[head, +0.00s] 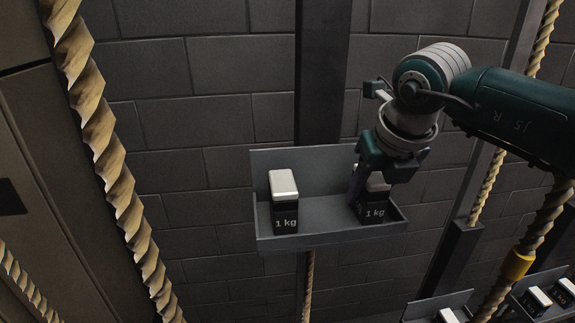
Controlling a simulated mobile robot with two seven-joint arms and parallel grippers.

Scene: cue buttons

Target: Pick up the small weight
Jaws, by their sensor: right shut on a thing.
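Two small weights stand on a grey shelf tray (325,238) in the head view, each black with a silver top and marked "1 kg". The left weight (284,208) stands free and upright on the tray. The right weight (374,211) is at the tray's right end, with its top partly hidden by my right gripper (372,187). My right gripper comes down from above and is shut on this right weight. I cannot tell whether the weight touches the tray floor. My left gripper is not in view.
A thick rope (112,165) hangs at the left, and another rope (525,240) with a yellow band hangs at the right. More small weights sit on lower trays (440,301) at the bottom right. A dark post (321,75) stands behind the shelf tray, before a grey block wall.

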